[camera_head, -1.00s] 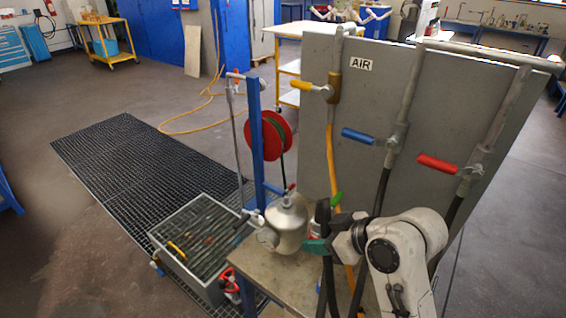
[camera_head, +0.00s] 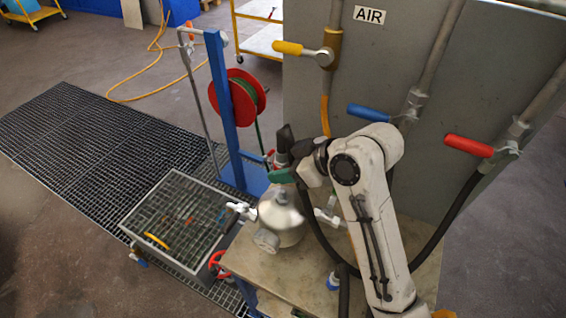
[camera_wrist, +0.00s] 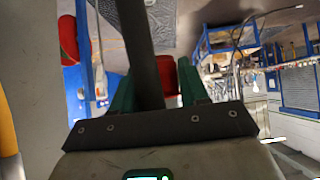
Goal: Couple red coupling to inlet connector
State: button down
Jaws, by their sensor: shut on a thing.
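My gripper (camera_head: 281,175), with green fingers, is raised just above and behind the silver vessel (camera_head: 283,222). In the wrist view, a dark hose passes between the fingers (camera_wrist: 152,92), and a red part, which looks like the red coupling (camera_wrist: 168,78), shows between them. The gripper is shut on it. In the head view the coupling is mostly hidden; only a small red spot shows beside the fingers. The vessel stands upright on the bench and has a round flange (camera_head: 265,240) at its front. I cannot tell which fitting is the inlet connector.
The bench (camera_head: 300,280) bears the vessel. A grated bin (camera_head: 180,215) stands to its left, with a red handwheel (camera_head: 216,264) between. A blue post (camera_head: 222,95) with a red hose reel (camera_head: 238,95) rises behind. The grey AIR panel (camera_head: 345,70) stands behind the arm.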

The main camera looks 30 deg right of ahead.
aim_at(286, 194)
jog(key=shift+f+b, duration=1.7)
jog(key=shift+f, duration=1)
jog(key=shift+f+p, duration=0.2)
jog(key=shift+p, duration=0.1)
jog(key=shift+f, duration=0.35)
jog(key=shift+f+b, duration=1)
jog(key=shift+f, duration=0.35)
jog(key=shift+r, duration=0.1)
jog(key=shift+c, duration=2.4)
grip_release()
jog(key=shift+s+d, duration=0.1)
